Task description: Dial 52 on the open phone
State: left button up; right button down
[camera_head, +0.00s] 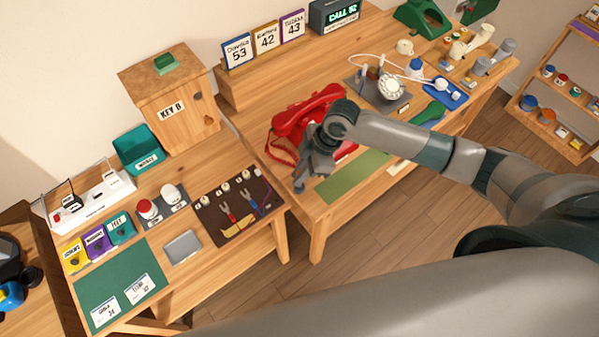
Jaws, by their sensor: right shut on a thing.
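A red phone (325,98) stands on the middle wooden table, with its coiled red cord at its left; my right arm hides part of it. Its dial or keys are not clearly visible. My right gripper (301,183) points down in front of the phone, near the table's front edge. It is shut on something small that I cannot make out. A display (337,15) at the back reads "CALL" and a number, seemingly 52. A green phone (422,18) is at the back. My left gripper is out of view.
Number cards 53 (238,52), 42 (266,38) and 43 (293,26) stand on the back ledge. A wooden KEY B box (172,105) and a tool mat (238,207) are at the left. A green mat (352,177) lies beside my gripper.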

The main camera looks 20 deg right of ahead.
jog(key=shift+f+b, duration=0.7)
jog(key=shift+f, duration=0.55)
dwell(0.4)
jog(key=c, duration=1.7)
grip_release()
jog(key=shift+r, duration=0.15)
jog(key=shift+b+v, duration=2.1)
jog(key=shift+v, duration=6.5)
jog(key=shift+a, duration=0.15)
